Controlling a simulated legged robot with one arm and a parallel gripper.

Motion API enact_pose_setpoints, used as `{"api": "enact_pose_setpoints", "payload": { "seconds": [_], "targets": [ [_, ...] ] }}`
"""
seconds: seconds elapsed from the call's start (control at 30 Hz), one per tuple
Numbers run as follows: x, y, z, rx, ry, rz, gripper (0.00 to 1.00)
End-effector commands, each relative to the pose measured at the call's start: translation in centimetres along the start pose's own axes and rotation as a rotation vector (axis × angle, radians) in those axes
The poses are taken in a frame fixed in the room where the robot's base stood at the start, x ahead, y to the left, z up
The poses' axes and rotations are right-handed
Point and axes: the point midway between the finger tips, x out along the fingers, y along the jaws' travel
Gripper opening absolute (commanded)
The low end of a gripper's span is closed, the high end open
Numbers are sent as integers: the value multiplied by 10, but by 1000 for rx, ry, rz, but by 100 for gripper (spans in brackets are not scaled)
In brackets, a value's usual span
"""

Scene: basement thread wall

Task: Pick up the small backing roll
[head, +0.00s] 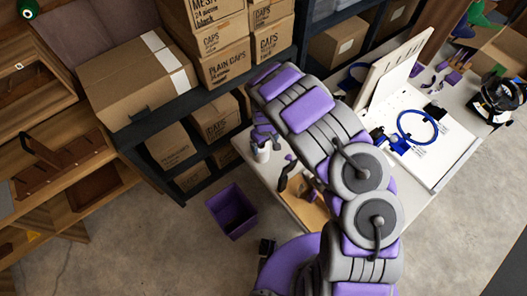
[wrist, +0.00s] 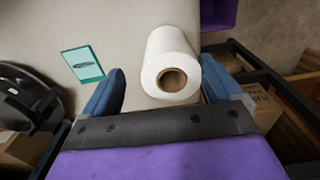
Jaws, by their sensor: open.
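The small backing roll (wrist: 171,66) is a white cylinder with a brown cardboard core, on a pale table top. In the wrist view its open end faces me, and it sits between the two fingers of my gripper (wrist: 163,75), nearer the right one. The blue fingers are spread, with a gap on the left side of the roll; contact on the right is hard to judge. In the head view, a white cylinder (head: 262,153) that looks like the roll shows at the table's left corner, below my arm's end.
A teal-edged card (wrist: 83,65) lies left of the roll, with a dark round object (wrist: 28,95) beyond it. A purple bin (head: 231,211) stands on the floor left of the table (head: 300,207). Shelves with cardboard boxes (head: 216,118) stand close behind the table's left end.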

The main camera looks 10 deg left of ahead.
Motion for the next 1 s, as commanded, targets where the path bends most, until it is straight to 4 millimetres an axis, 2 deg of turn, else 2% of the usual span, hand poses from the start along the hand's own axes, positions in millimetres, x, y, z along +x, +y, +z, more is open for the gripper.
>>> {"api": "enact_pose_setpoints", "payload": {
  "seconds": [0.17, 0.5, 0.73, 0.77, 1.0],
  "targets": [
    [10, -4, -4, -1, -3, 2, 92],
    [53, -3, 0, 0, 0, -1, 92],
    [54, -2, 0, 0, 2, 0, 92],
    [54, -3, -1, 0, 1, 1, 91],
    [55, -6, -3, -1, -3, 2, 68]
  ]
}}
